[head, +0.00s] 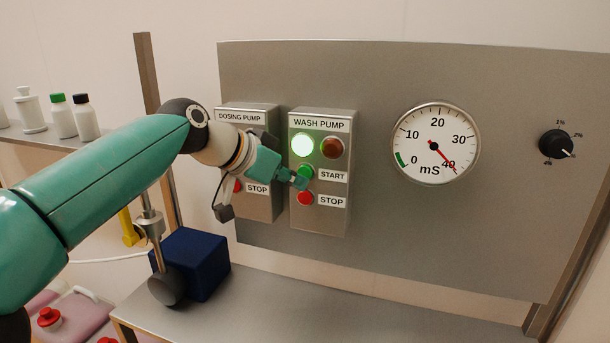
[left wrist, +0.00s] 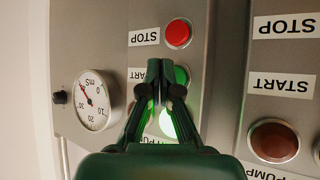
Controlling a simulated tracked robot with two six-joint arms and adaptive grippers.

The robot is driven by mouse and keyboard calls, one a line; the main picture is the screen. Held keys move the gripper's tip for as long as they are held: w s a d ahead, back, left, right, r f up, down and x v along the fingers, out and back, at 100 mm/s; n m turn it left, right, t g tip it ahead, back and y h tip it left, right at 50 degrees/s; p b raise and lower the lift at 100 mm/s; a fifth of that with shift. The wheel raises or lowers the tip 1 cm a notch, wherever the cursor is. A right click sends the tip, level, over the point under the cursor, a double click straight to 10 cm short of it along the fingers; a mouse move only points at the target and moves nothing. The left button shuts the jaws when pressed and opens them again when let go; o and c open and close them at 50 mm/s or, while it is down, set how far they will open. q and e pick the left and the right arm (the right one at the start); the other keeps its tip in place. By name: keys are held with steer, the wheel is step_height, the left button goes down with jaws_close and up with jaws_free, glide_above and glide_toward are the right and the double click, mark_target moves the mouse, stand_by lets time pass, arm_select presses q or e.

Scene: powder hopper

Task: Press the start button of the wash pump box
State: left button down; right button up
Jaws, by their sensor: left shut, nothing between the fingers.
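The wash pump box (head: 320,218) is a grey box on the panel, right of the dosing pump box. Its green start button (head: 305,172) is partly hidden by my left gripper (head: 299,181); it also shows behind the fingers in the left wrist view (left wrist: 182,75). My left gripper is shut and empty, its tips (left wrist: 160,68) at the start button. I cannot tell whether they touch it. The round green lamp (head: 302,145) above is brightly lit. The brown-red lamp (head: 332,147) beside it is dark. The red stop button (head: 305,198) is just below the fingertips. My right gripper is not in view.
The dosing pump box (head: 262,205) is close on the left, partly behind my left arm. A gauge (head: 435,143) and a black knob (head: 556,143) are on the panel to the right. A dark blue block (head: 204,263) stands on the ledge below.

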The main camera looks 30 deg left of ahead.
arm_select(q)
steer(key=s+b, duration=0.1)
steer(key=s, duration=0.1)
steer(key=s+d+b, duration=0.1)
steer(key=s, duration=0.2)
steer(key=shift+d, duration=0.1)
steer(key=shift+w, duration=0.1)
stand_by(0.8)
